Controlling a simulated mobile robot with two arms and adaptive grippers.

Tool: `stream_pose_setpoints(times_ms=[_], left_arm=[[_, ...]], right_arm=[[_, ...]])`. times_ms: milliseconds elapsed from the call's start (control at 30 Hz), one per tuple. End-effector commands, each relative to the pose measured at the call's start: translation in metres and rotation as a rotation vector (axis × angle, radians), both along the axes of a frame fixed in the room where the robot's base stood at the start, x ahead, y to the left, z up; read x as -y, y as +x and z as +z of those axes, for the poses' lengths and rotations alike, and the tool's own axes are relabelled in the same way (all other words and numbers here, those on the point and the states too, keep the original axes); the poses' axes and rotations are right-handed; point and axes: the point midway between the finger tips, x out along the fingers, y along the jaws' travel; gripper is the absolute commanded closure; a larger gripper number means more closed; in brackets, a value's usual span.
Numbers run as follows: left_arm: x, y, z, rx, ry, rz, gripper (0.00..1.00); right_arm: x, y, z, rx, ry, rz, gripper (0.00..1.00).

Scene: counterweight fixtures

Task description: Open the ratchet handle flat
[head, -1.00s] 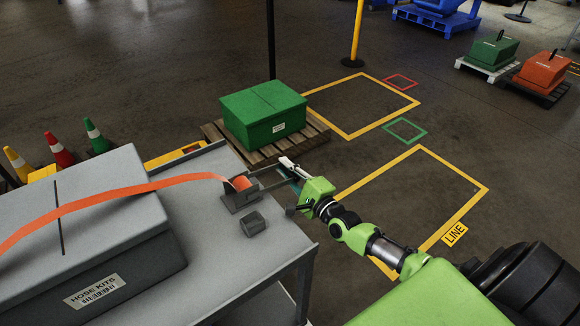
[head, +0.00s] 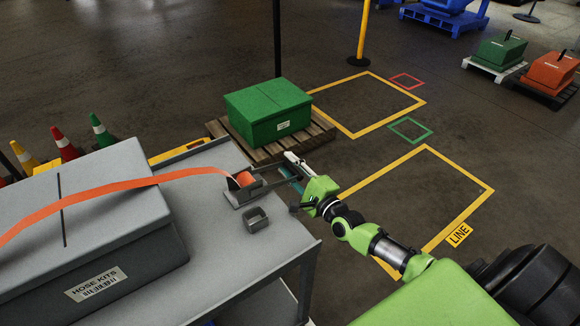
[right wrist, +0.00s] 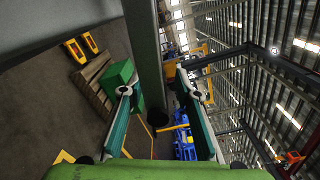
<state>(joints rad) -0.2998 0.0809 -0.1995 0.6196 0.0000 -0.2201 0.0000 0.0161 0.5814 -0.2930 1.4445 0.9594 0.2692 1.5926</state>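The ratchet (head: 243,189) is a small dark grey buckle on the grey cart top near its right edge, with an orange strap (head: 130,184) running into it from the left. Its handle (head: 272,182) seems to reach right from the buckle toward my right gripper (head: 292,167). In the right wrist view a long grey bar (right wrist: 147,60), probably the handle, stands between the green fingers of my right gripper (right wrist: 160,118). The fingers are wide apart, and I see no clear contact with the bar. My left gripper is not in view.
A small grey hollow piece (head: 256,218) lies in front of the ratchet. A grey hose-kit case (head: 95,245) fills the cart's left side under the strap. A green crate (head: 268,110) sits on a wooden pallet beyond. Taped floor to the right is clear.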

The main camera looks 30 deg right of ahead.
Motion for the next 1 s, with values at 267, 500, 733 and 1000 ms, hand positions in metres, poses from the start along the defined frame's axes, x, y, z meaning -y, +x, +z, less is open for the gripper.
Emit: stream_pose_setpoints(times_ms=[267, 500, 733, 1000], left_arm=[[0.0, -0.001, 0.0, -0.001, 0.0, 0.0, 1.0], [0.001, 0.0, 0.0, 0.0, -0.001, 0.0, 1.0], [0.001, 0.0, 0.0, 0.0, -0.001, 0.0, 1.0], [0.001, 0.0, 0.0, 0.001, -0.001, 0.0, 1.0]], right_arm=[[0.001, -0.02, -0.002, -0.004, 0.0, 0.002, 0.7], [0.005, -0.068, -0.002, -0.005, -0.001, 0.001, 0.7], [0.009, -0.106, -0.001, -0.002, 0.0, 0.0, 0.7], [0.01, -0.12, 0.0, 0.001, 0.0, 0.0, 0.7]])
